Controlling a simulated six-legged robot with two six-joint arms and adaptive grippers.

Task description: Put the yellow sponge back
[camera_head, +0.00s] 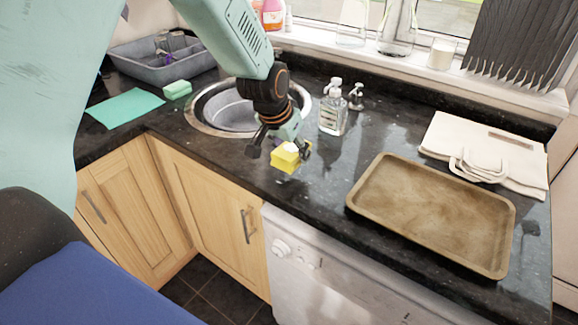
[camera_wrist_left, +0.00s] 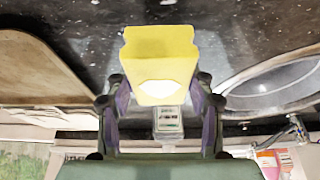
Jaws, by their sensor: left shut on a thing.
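The yellow sponge (camera_head: 286,158) is in my left gripper (camera_head: 283,152), which is shut on it. In the head view they are over the front part of the dark counter, in front of the sink and left of the tray. In the left wrist view the sponge (camera_wrist_left: 160,62) sits between the two fingers of the left gripper (camera_wrist_left: 160,95), with a pale patch on its near face. A green sponge (camera_head: 177,89) lies on the counter left of the sink, beside a green cloth (camera_head: 126,108). My right gripper is not in view.
A round sink (camera_head: 232,105) lies behind my left gripper. Soap bottles (camera_head: 333,112) stand behind and right of it. A brown tray (camera_head: 432,212) and a folded cream cloth bag (camera_head: 490,150) are at the right. A grey dish rack (camera_head: 160,66) stands at the back left.

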